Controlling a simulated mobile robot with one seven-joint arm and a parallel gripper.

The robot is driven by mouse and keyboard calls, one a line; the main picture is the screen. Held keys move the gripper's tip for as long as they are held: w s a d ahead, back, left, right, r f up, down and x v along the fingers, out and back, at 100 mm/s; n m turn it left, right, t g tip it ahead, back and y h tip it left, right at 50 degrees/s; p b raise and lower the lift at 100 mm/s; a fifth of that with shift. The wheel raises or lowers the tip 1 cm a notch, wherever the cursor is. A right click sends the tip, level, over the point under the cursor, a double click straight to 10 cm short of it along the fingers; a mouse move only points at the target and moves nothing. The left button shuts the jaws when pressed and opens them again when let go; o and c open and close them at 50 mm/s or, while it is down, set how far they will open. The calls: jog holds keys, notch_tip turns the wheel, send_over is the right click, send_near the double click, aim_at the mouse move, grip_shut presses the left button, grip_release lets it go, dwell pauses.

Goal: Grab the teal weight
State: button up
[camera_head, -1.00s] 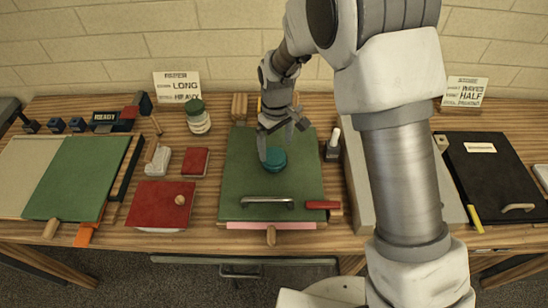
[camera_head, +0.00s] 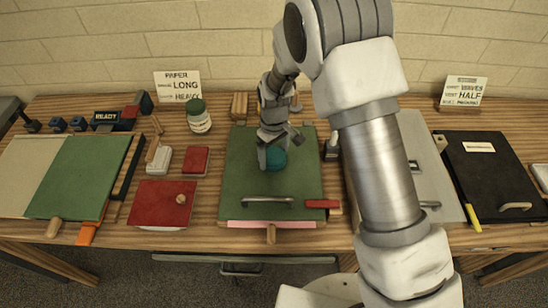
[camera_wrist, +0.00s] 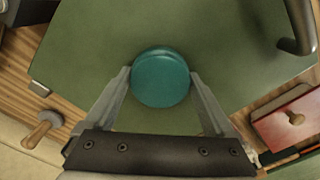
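The teal weight (camera_head: 275,158) is a round puck on the green board (camera_head: 240,188) in the middle of the table. In the wrist view the teal weight (camera_wrist: 160,77) lies between and slightly beyond the tips of my gripper (camera_wrist: 160,74).
A metal handle (camera_head: 267,200) and a red-handled tool (camera_head: 322,204) lie along the board's front edge. A red board with a knob (camera_head: 160,203) and a white bottle with green cap (camera_head: 199,117) are left. A grey tray (camera_head: 425,160) is right.

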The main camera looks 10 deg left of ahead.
grip_shut()
jog(key=shift+r, duration=0.1)
